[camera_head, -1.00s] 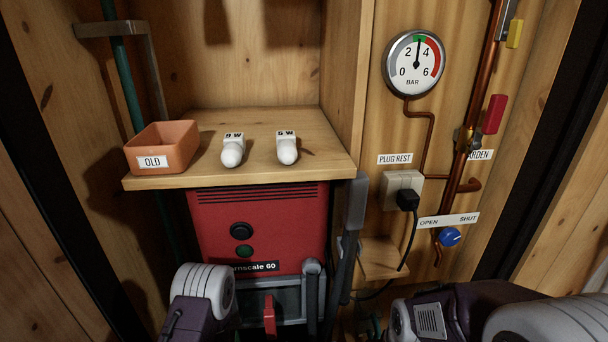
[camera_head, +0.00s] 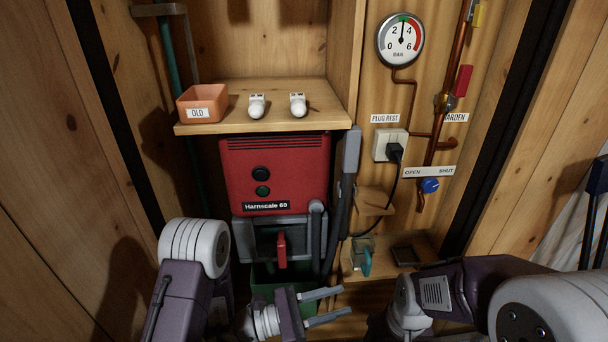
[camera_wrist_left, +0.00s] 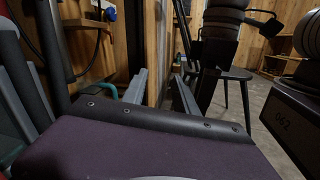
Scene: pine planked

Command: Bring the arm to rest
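My left arm (camera_head: 185,275) comes in at the lower left, with a white joint and a purple link. My left gripper (camera_head: 345,302) is in front of the lower part of the cabinet. Its two grey fingers point right, stand apart and have nothing between them. The same fingers show in the left wrist view (camera_wrist_left: 160,76), with an empty gap. My right arm (camera_head: 450,290) crosses the lower right. Its gripper is out of view.
A red Harnscale 60 unit (camera_head: 300,170) stands under a shelf (camera_head: 240,123) bearing an OLD bin (camera_head: 215,90) and two white cartridges. A gauge (camera_head: 400,40), socket (camera_head: 385,145) and blue knob (camera_head: 430,185) are on the right. A stool (camera_wrist_left: 235,75) shows in the left wrist view.

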